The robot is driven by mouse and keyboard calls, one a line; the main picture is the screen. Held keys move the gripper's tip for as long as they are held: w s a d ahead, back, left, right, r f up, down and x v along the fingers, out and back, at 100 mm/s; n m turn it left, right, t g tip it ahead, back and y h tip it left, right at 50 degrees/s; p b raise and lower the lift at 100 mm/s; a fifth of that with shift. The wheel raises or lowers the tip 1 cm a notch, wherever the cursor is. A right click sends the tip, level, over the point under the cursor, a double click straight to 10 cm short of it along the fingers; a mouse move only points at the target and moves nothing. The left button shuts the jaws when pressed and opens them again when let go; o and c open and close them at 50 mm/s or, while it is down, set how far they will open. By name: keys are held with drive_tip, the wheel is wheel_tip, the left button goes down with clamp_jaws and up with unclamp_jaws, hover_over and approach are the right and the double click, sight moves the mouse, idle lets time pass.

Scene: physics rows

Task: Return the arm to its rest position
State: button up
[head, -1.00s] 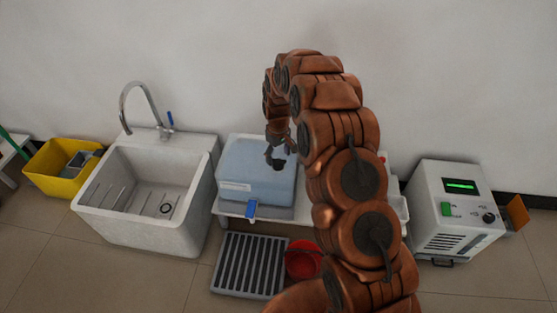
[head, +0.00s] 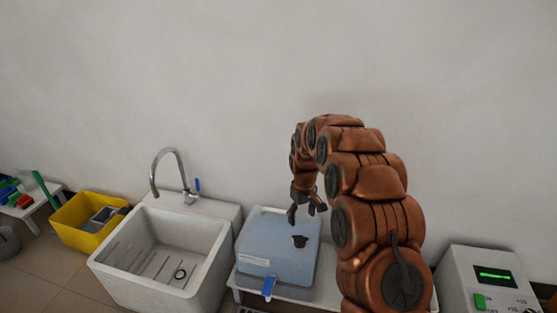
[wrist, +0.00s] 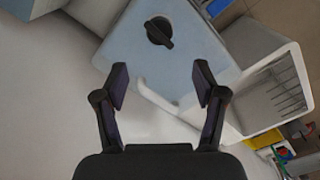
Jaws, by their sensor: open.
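My arm (head: 375,215) is copper-coloured and arches up and over from the lower right in the head view. My gripper (head: 306,208) hangs at its end, pointing down above the blue-grey box (head: 265,252). In the wrist view my gripper (wrist: 159,85) has its two dark fingers wide apart with nothing between them. The box's top (wrist: 195,45) lies beyond the fingertips, with a black knob (wrist: 158,31) on it. The knob also shows in the head view (head: 299,241), below my gripper and apart from it.
A white sink (head: 165,255) with a tap (head: 168,165) stands left of the box. A yellow bin (head: 82,222) is further left. A white device with a green display (head: 494,274) stands at the right. The wall space above is free.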

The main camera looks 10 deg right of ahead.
drive_tip(key=s+a+r, duration=0.1)
drive_tip(key=s+r, duration=0.7)
drive_tip(key=s, duration=0.2)
drive_tip(key=s+d+r+m+g, duration=0.15)
drive_tip(key=s+r, duration=0.35)
drive_tip(key=s, duration=1.2)
drive_tip(key=s+r+m+g, duration=0.1)
drive_tip(key=s+r+m, duration=0.25)
drive_tip(key=s, duration=1.45)
wheel_tip(320, 180, up, 24)
drive_tip(key=s+p, duration=0.1)
drive_tip(key=p, duration=2.1)
drive_tip(key=shift+a+t+p, duration=0.15)
drive_tip(key=shift+t+p, duration=0.15)
drive_tip(key=shift+t, duration=0.05)
